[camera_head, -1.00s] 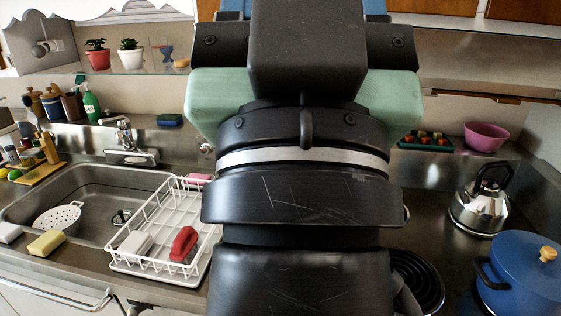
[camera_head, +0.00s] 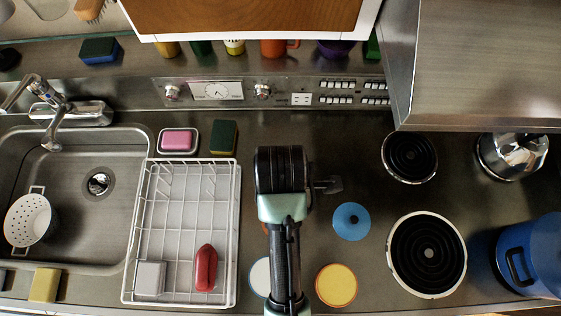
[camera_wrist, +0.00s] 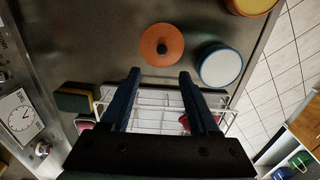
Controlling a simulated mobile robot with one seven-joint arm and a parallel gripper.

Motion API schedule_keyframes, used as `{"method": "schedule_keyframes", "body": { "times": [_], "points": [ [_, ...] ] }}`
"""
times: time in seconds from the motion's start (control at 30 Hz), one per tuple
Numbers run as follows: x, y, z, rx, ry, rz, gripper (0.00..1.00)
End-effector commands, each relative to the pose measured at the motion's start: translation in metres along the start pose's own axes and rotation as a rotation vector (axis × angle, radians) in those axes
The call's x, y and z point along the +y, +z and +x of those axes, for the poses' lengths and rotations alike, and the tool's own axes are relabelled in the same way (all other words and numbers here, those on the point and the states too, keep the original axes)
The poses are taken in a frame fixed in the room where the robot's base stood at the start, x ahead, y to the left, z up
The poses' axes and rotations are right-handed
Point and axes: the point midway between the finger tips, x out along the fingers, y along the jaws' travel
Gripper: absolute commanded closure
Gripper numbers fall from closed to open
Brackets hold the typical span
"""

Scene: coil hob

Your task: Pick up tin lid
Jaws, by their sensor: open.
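In the wrist view an orange disc lid (camera_wrist: 161,45) with a dark centre knob lies flat on the steel counter, just beyond my fingertips. In the head view my arm covers nearly all of it. A second lid, blue (camera_head: 351,221) with a centre knob, lies on the counter right of my arm in the head view. The frames do not show which lid is meant. My gripper (camera_wrist: 158,75) is open and empty above the counter, fingers apart, touching neither lid. A round white-topped tin with a blue rim (camera_wrist: 219,65) stands close to the orange lid.
A yellow-topped tin with an orange rim (camera_head: 336,284) stands near the front edge. The white wire dish rack (camera_head: 130,275) is left of my arm. Coil burners (camera_head: 428,255), a blue pot (camera_head: 535,255) and a kettle (camera_head: 512,155) are at the right.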

Motion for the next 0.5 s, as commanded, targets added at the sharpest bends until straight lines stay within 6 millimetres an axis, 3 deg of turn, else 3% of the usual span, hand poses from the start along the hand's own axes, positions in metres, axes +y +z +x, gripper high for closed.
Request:
{"method": "schedule_keyframes", "body": {
  "times": [0.5],
  "points": [
    [-0.002,0.0,0.072,-0.001,-0.01,-0.007,0.39]
  ]
}}
